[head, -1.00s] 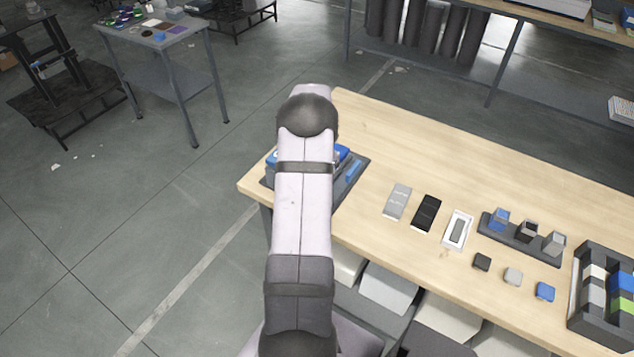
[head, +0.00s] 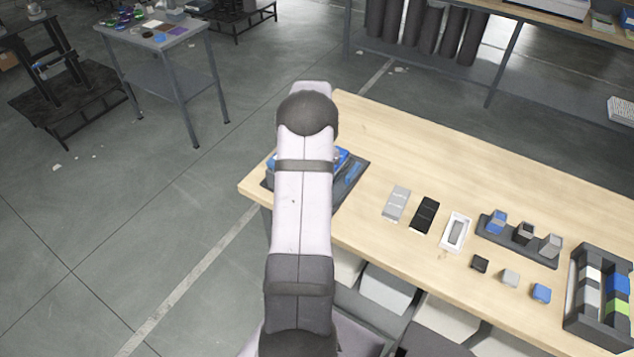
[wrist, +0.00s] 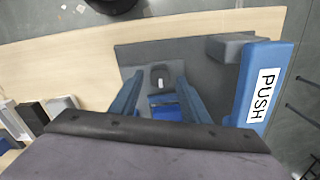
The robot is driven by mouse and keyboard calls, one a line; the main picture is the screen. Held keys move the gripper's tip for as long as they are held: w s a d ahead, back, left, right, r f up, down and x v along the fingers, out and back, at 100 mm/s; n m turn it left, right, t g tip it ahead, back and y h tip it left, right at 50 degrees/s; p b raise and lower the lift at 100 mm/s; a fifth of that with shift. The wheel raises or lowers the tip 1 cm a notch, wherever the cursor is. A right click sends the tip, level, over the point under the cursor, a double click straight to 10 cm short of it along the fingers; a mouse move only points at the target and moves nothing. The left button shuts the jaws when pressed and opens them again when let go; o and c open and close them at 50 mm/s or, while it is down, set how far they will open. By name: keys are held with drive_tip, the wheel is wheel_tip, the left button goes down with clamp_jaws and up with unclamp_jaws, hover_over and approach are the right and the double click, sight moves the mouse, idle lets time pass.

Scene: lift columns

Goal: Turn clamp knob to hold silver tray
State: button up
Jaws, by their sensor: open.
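My gripper (wrist: 160,77) is open in the wrist view, with its two blue fingers apart over a dark fixture plate (wrist: 205,60). I cannot tell if the fingers touch either one. A blue bar labelled PUSH (wrist: 264,85) stands to the right. In the head view my arm hides the gripper and much of the fixture (head: 350,180). A silver flat piece (head: 396,203), perhaps the silver tray, lies on the table apart from the fixture.
On the wooden table (head: 400,140), a black piece (head: 425,215) and a white tray (head: 456,231) lie beside the silver piece. Further right are a dark holder (head: 519,241) with blocks, several loose cubes and a dark bin (head: 600,297). The table's back strip is clear.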

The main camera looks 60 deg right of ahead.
drive_tip(key=shift+r+p, duration=1.5)
drive_tip(key=shift+r, duration=0.9)
drive_tip(key=w+a+f+n+b, duration=0.1)
drive_tip(key=w+a+n+b, duration=0.35)
drive_tip(key=a, duration=0.65)
drive_tip(key=w+a+f+n+b, duration=0.2)
drive_tip(key=w+a+n+b, duration=0.25)
drive_tip(key=a, duration=0.65)
drive_tip(key=s+a+f+n+b, duration=0.2)
drive_tip(key=s+a+n+b, duration=0.1)
drive_tip(key=a, duration=0.4)
drive_tip(key=s+a+f+n+b, duration=0.3)
drive_tip(key=s+a+n, duration=0.2)
drive_tip(key=a, duration=0.3)
drive_tip(key=s+a+f+n+b, duration=0.2)
drive_tip(key=s+a+n+b, duration=0.1)
drive_tip(key=a, duration=0.4)
drive_tip(key=shift+s+a+f+n, duration=0.15)
drive_tip(key=shift+s+f+n, duration=0.15)
drive_tip(key=shift+s+n, duration=0.2)
drive_tip(key=shift+o, duration=0.6)
